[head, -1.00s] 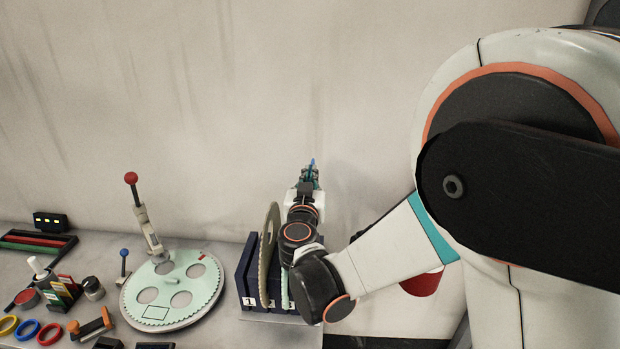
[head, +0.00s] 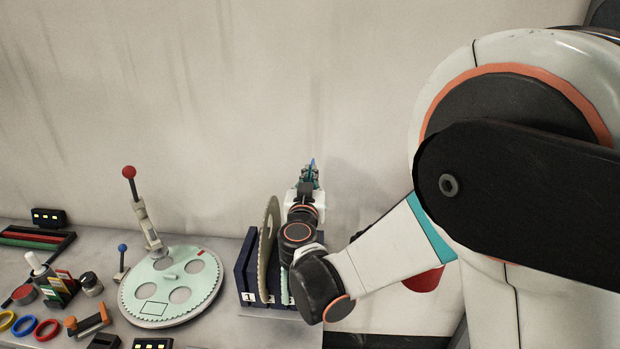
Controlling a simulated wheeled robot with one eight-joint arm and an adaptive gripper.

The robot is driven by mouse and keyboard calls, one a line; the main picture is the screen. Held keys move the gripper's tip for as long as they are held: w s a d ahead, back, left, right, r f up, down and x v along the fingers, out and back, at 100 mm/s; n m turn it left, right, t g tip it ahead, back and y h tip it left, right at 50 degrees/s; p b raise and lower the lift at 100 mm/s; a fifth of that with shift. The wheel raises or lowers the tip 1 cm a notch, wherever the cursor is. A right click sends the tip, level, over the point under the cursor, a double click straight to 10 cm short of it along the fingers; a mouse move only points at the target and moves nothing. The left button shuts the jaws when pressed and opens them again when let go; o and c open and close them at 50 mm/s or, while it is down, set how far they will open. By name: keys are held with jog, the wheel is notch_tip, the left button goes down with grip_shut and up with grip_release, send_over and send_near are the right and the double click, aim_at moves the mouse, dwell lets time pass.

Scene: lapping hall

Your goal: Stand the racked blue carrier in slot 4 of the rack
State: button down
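The dark blue rack (head: 245,268) stands at the right end of the bench, with a slot label "1" on its front left. A beige toothed disc (head: 268,248) stands upright in it. A pale green edge (head: 285,290) shows to its right, partly behind my arm. My gripper (head: 311,174) is beyond and above the rack's right side, against the wall. A small blue piece (head: 313,162) shows at its fingertips; I cannot tell whether it is the blue carrier's edge. The finger gap is too small to read. My wrist hides the rack's right-hand slots.
A pale green round plate (head: 170,310) with holes lies left of the rack, under a red-knobbed lever (head: 129,172). Coloured rings (head: 22,325), a small bottle holder (head: 60,287) and an orange-handled tool (head: 88,321) crowd the left. The wall is close behind.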

jog(key=shift+f+b, duration=5.8)
jog(key=shift+f, duration=0.8)
jog(key=c, duration=2.3)
grip_release()
jog(key=o, duration=0.6)
jog(key=s, duration=1.2)
jog(key=shift+a, duration=0.25)
